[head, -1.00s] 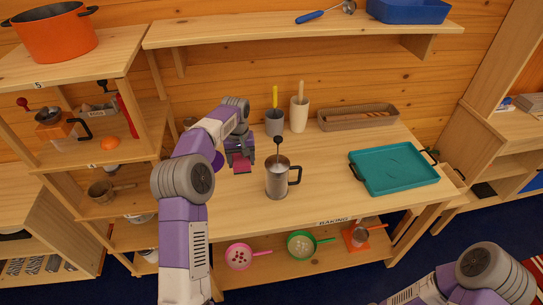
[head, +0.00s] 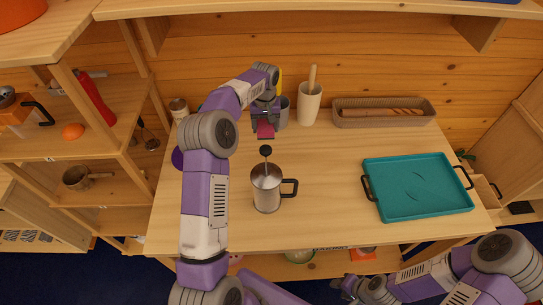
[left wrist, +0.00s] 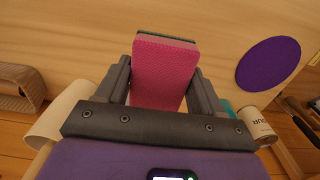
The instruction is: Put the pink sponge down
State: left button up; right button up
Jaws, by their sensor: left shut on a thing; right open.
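The pink sponge (head: 265,130) is between the fingers of my left gripper (head: 265,118), which is shut on it, over the back part of the wooden table (head: 330,165). In the left wrist view the sponge (left wrist: 163,72) sticks out beyond the fingers, with a dark green layer along one edge. I cannot tell whether it touches the table. My right gripper (head: 345,288) is at the bottom of the head view, in front of the table and low, with nothing seen in it.
A metal press pot (head: 266,188) stands just in front of the sponge. A basket (head: 384,119) and a teal tray (head: 415,190) are at the right. A purple disc (left wrist: 268,64) lies nearby. The middle of the table is clear.

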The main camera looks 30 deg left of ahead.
pick_arm(q)
notch_tip(320, 180, down, 6)
jog(key=b, duration=0.2)
jog(key=shift+w+f+b, duration=0.1)
jog(key=shift+f+b, duration=0.15)
jog(key=shift+b, duration=0.1)
notch_tip(320, 180, down, 5)
jog(key=shift+d+f, duration=0.1)
notch_tip(320, 180, down, 4)
jog(key=shift+r+b, duration=0.2)
jog(key=shift+b, duration=0.1)
jog(key=shift+f, duration=0.3)
jog(key=shift+f, duration=0.15)
jog(key=o, duration=1)
